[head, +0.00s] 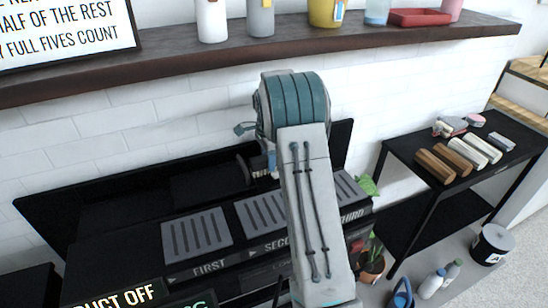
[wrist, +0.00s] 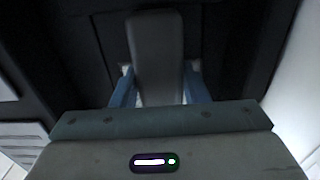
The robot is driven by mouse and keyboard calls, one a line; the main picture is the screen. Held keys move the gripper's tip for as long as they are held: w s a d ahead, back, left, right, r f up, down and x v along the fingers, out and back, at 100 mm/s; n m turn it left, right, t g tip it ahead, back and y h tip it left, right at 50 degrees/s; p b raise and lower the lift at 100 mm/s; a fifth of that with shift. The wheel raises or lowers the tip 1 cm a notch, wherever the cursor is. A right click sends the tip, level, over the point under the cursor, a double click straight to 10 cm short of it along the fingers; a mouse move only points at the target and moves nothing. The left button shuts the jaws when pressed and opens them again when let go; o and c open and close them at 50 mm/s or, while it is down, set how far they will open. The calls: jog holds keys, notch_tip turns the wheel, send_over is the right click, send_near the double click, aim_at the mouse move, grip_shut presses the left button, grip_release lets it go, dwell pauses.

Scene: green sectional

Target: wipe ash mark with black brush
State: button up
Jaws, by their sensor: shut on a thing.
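In the wrist view, my gripper (wrist: 158,88) has its two blue fingers on either side of a dark, smooth, long piece (wrist: 155,45), which looks like the black brush's handle. It is shut on this piece. In the head view, my arm hides most of the gripper, which is low over the back of the black bench (head: 90,235), near the second and third grates. I cannot make out an ash mark in either view; the arm may hide it.
Grates marked FIRST (head: 196,233), SECOND (head: 262,212) and THIRD (head: 348,188) line the bench. A dark wall shelf (head: 170,68) with bottles and a red tray (head: 420,17) runs above. A black side table (head: 408,152) with several rods stands right. A potted plant (head: 372,262) stands below.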

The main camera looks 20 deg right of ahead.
jog(key=shift+w+f+p, duration=0.1)
jog(key=shift+w+p, duration=0.55)
jog(key=shift+w, duration=0.35)
jog(key=shift+d+p, duration=0.45)
jog(key=shift+d, duration=1.35)
jog(key=shift+d+f+p, duration=0.1)
jog(key=shift+d+p, duration=0.3)
jog(key=shift+d, duration=1.65)
jog(key=shift+d+r+p, duration=0.2)
jog(key=shift+d+p, duration=1)
jog(key=shift+d, duration=2.6)
